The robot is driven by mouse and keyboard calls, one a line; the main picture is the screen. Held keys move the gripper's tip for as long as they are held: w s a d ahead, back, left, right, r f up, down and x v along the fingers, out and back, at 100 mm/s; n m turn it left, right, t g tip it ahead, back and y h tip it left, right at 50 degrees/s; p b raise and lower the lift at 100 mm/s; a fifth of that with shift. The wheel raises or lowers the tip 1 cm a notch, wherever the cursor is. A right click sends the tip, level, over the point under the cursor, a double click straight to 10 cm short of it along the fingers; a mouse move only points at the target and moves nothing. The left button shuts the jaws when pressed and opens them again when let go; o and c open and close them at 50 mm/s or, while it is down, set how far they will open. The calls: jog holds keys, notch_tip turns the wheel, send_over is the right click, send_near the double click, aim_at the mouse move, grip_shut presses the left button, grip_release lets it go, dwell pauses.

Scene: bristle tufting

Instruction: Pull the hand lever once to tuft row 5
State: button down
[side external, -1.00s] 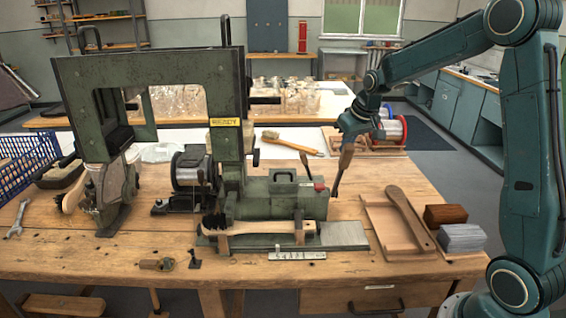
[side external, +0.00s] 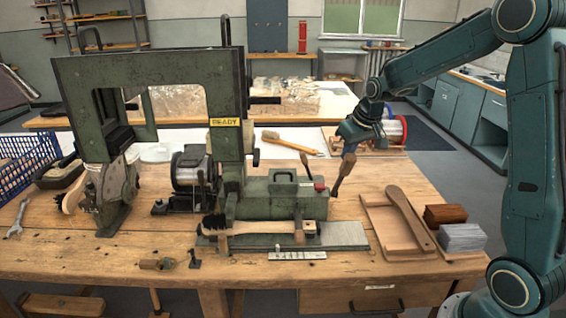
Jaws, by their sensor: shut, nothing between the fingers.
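The green tufting machine (side external: 240,150) stands on the bench with a yellow sign reading READY (side external: 224,122). Its hand lever (side external: 343,172) has a dark wooden grip and leans up and to the right from the machine's right end. My gripper (side external: 348,149) is at the top of the lever's grip, very close to it or touching. Its fingers are small and partly merged with the grip in the picture, and it appears shut with nothing held. A wooden brush (side external: 262,229) with black bristles at its left end lies at the machine's front.
A wooden tray (side external: 378,220) with a wooden brush handle (side external: 410,217) is right of the machine. Brown (side external: 446,214) and grey (side external: 461,238) blocks lie beside it. Spools (side external: 392,130) stand behind my gripper. A blue basket (side external: 25,160) is at the left.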

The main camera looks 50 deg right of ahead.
aim_at(351, 167)
jog(key=shift+s+a+f, duration=0.25)
jog(key=shift+s+a, duration=0.05)
jog(key=shift+a, duration=0.05)
jog(key=shift+s+a, duration=0.1)
jog(key=shift+s+a+f, duration=0.45)
jog(key=shift+f, duration=0.1)
jog(key=shift+s+a+f, duration=0.4)
jog(key=shift+s+a, duration=0.05)
jog(key=shift+s, duration=0.05)
jog(key=shift+s+a+f, duration=0.1)
jog(key=shift+s+a+f, duration=0.35)
jog(key=shift+f, duration=0.1)
jog(key=shift+r, duration=0.15)
dwell(0.5)
